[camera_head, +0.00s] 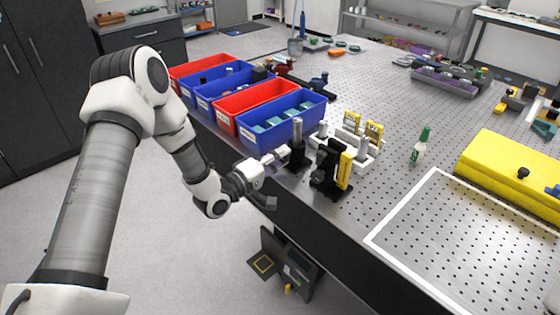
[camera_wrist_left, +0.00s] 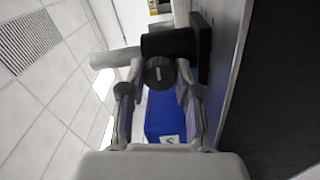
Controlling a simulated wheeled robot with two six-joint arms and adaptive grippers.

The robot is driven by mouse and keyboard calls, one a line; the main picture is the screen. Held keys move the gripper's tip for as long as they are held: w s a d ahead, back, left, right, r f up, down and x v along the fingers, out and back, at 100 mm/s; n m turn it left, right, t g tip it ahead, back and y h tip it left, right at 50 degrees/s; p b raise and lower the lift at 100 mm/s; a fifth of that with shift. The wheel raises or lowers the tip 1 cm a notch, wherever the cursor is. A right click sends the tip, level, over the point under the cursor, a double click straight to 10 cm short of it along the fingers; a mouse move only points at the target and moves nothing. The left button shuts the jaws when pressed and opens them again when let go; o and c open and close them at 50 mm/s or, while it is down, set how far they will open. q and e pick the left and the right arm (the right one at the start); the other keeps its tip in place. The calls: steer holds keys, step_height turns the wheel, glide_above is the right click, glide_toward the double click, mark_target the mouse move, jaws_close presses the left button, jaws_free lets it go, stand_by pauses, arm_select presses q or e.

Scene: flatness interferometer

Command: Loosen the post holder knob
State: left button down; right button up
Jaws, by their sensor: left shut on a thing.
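The black post holder (camera_head: 297,156) stands upright near the table's front edge, with a silver post (camera_head: 297,131) rising from it. In the left wrist view the post holder (camera_wrist_left: 178,42) lies sideways across the top, the grey post (camera_wrist_left: 112,57) sticking out to the left. Its round dark knob (camera_wrist_left: 159,73) faces the camera. My left gripper (camera_head: 278,157) reaches the post holder from the left. In the wrist view its two fingers (camera_wrist_left: 160,84) are shut on the knob, one on each side. The knob is hidden in the head view. My right gripper is not in view.
Blue bin (camera_head: 285,128) and red bin (camera_head: 262,102) stand in a row behind the gripper. A black and yellow device (camera_head: 328,172) stands close to the right. The white-framed table area (camera_head: 440,240) is clear.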

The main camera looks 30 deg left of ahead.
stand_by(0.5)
arm_select(q)
steer(key=c, duration=0.8)
jaws_free()
steer(key=shift+s+a, duration=0.1)
steer(key=v, duration=1.1)
steer(key=shift+s, duration=0.4)
steer(key=shift+a+f, duration=0.1)
steer(key=shift+a, duration=0.05)
